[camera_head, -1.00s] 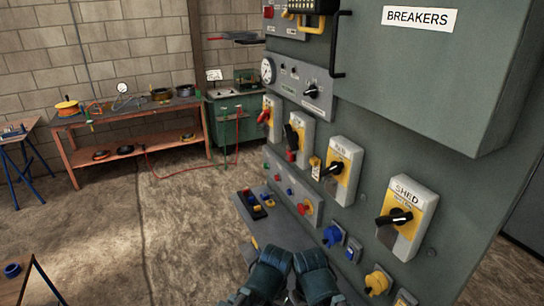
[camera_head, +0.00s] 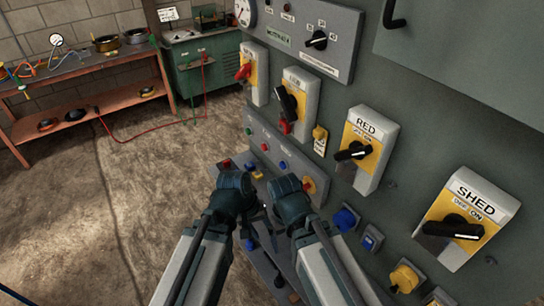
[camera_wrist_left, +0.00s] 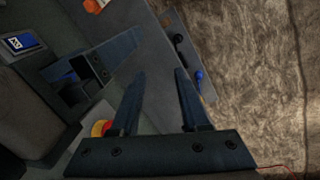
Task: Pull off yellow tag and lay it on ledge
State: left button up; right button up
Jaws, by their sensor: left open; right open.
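The yellow tag (camera_head: 319,134) hangs on the grey panel between the LUB and RED switches, with a small pale label under it. The grey ledge (camera_head: 263,263) juts from the panel's lower front, partly hidden by my arms. My left gripper (camera_head: 255,208) and right gripper (camera_head: 276,208) are close together over the ledge, below and left of the tag, both empty. In the left wrist view my left gripper (camera_wrist_left: 160,73) is open with grey surface behind its fingers. My right gripper (camera_wrist_left: 100,65) also shows there, open.
The RED switch (camera_head: 365,143), LUB switch (camera_head: 297,95) and SHED switch (camera_head: 466,215) stick out around the tag. A blue knob (camera_head: 345,218) sits below. Small coloured items lie on the ledge's far end. Open floor (camera_head: 90,220) lies to the left.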

aim_at(317, 143)
pick_arm(q)
jog(key=w+d+r+n+t+h+b, duration=0.25)
jog(key=w+d+n+h, duration=0.2)
jog(key=n, duration=0.25)
jog(key=w+r+n+t+h+b, duration=0.1)
jog(key=w+r+n+t+h, duration=0.3)
jog(key=r+n, duration=0.35)
jog(key=w+r+n+t+h, duration=0.3)
jog(key=w+r+n, duration=0.2)
jog(key=r+n, duration=0.3)
jog(key=w+d+f+n, duration=0.1)
jog(key=w+d, duration=0.6)
jog(key=d, duration=0.3)
jog(key=shift+d, duration=0.4)
jog(key=shift+f, duration=0.1)
grip_shut()
jog(key=shift+s+a, duration=0.1)
jog(key=shift+a, duration=0.05)
